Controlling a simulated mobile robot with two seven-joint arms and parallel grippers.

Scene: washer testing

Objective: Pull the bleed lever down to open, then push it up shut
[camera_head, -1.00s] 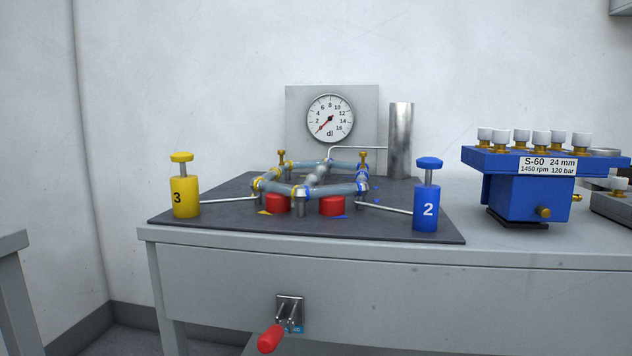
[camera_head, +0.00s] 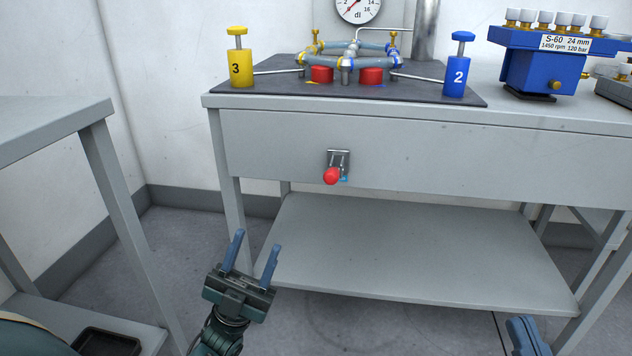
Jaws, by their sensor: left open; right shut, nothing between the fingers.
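The bleed lever (camera_head: 332,176) has a red grip and sits on a small metal bracket (camera_head: 339,158) on the front panel of the bench. Its grip points out toward me, so its exact tilt is hard to tell. My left gripper (camera_head: 255,246) is open and empty, below and to the left of the lever, well apart from it. My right gripper (camera_head: 525,330) shows only partly at the bottom right edge, shut and far from the lever.
Another table (camera_head: 50,125) stands at the left. The space before the lever is clear.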

